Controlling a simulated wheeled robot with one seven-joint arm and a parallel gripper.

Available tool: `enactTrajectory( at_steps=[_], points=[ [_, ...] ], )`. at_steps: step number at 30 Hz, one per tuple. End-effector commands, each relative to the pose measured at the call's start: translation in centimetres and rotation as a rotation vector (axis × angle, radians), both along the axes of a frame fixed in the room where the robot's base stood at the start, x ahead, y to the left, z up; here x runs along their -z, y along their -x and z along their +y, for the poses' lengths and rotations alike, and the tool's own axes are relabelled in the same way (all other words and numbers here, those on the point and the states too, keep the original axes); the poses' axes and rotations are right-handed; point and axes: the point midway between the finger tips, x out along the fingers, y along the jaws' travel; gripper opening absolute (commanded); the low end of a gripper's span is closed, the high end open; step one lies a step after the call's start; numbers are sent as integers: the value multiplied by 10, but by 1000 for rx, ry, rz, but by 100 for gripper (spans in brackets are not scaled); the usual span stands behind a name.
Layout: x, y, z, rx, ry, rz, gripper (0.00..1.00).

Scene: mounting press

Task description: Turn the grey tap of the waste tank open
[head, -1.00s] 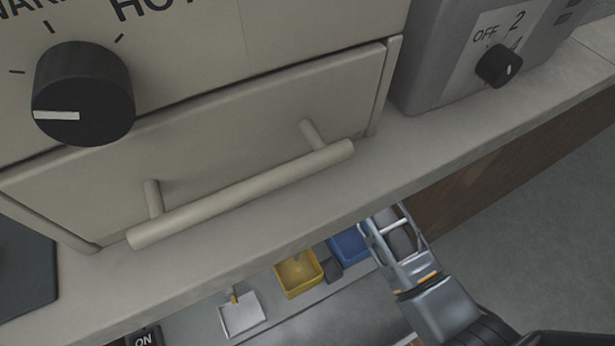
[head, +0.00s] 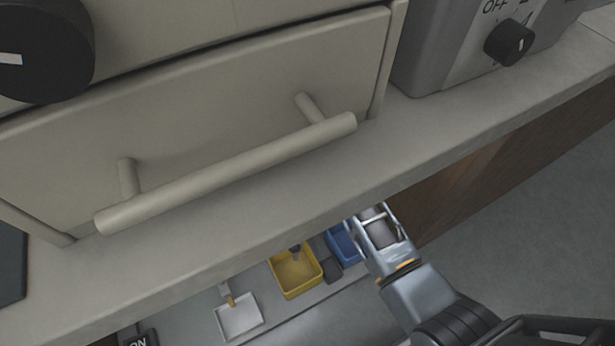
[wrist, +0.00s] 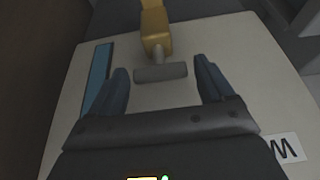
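The grey tap (wrist: 160,73) is a short grey crossbar on a stem from a brass-yellow body (wrist: 154,25) in the wrist view. It stands out from the beige waste tank (wrist: 215,45), which carries a blue strip and a white label with a "W". My gripper (wrist: 160,68) is open, with one dark finger on each side of the crossbar and a gap to both. In the head view my gripper (head: 372,220) reaches under the counter edge; the tap and tank do not show there.
The counter (head: 250,215) overhangs my gripper, with a drawer handle (head: 230,172) and a grey unit with a dial (head: 510,42) above. Below are white (head: 240,320), yellow (head: 294,274) and blue (head: 341,244) trays. A brown panel (head: 470,185) stands to the right.

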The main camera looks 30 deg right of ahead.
Motion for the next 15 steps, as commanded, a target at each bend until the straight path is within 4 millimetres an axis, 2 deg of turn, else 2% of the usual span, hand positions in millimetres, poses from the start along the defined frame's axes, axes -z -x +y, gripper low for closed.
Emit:
enactTrajectory(
  at_steps=[1,15],
  points=[
    [0,0,0,0,0,0,76],
    [0,0,0,0,0,0,33]
  ],
)
